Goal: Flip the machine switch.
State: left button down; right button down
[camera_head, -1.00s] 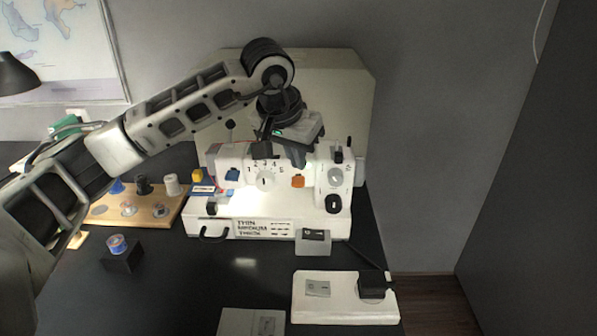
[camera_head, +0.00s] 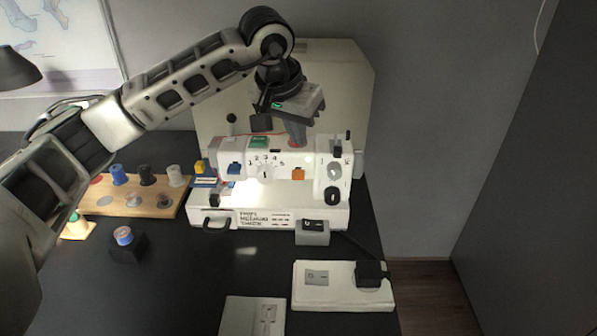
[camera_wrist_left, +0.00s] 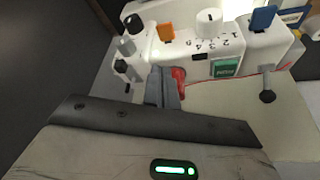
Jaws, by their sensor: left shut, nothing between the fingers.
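The white sewing machine (camera_head: 262,222) stands against the back of the dark table, with a numbered dial (camera_head: 265,172) on its front. A black rocker switch (camera_head: 313,225) sits on a grey block at the base's front right; I cannot tell which side is pressed. A red part (camera_head: 297,142) and a green label or button (camera_head: 258,142) are on top of the machine. My left gripper (camera_head: 298,133) is shut and empty above the machine's top. In the left wrist view its fingers (camera_wrist_left: 165,72) are beside the red part (camera_wrist_left: 180,76), contact unclear. My right gripper is not in view.
A white board (camera_head: 340,298) with a grey switch plate and black plug lies at the front right. A wooden spool rack (camera_head: 108,208) and a dark block (camera_head: 127,250) are on the left. The table's middle front is mostly clear.

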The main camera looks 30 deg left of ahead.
aim_at(307, 224)
jog(key=k, duration=1)
